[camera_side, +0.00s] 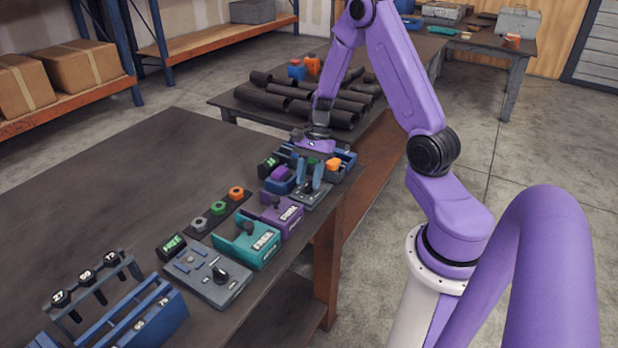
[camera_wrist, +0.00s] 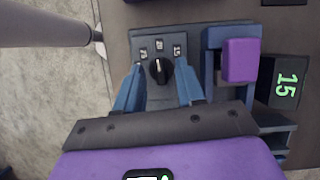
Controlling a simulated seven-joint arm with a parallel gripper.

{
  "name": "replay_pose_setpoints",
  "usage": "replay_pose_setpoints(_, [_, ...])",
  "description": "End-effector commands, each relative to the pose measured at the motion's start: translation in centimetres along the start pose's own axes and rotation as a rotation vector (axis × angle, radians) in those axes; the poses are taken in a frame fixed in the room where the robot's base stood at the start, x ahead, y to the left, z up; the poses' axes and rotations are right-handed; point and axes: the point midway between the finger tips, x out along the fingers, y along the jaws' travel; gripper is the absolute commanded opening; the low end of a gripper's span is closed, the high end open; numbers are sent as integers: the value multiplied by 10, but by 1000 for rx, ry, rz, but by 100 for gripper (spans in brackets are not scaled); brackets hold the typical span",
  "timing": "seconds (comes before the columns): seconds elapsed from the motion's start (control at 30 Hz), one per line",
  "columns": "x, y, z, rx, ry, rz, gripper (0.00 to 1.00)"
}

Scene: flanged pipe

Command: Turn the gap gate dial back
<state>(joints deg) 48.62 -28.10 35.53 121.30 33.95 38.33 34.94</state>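A black dial knob (camera_wrist: 159,70) with a white pointer mark sits on a dark grey-blue panel with small number labels. The pointer points toward the middle label in the wrist view; the right label looks like 15. My gripper (camera_wrist: 158,88) is open, with its blue fingers on either side of the knob and a gap to it on both sides. In the side view, my gripper (camera_side: 310,172) is low over the grey panel (camera_side: 312,197) at the far end of the row, and the knob is hidden there. A display (camera_wrist: 286,86) beside it reads a green 15.
A purple block (camera_wrist: 241,60) on a blue fixture stands close right of the fingers in the wrist view.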

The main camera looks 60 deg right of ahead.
Motion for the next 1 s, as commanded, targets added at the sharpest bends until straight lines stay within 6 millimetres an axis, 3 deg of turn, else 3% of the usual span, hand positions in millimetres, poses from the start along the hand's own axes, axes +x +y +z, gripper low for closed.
replay_pose_setpoints(0.33, [4,0,0,1,1,0,38])
replay_pose_setpoints(0.37, [4,0,0,1,1,0,32])
replay_pose_setpoints(0.47, [4,0,0,1,1,0,0])
replay_pose_setpoints(1.0, [4,-1,0,-97,0,39,0])
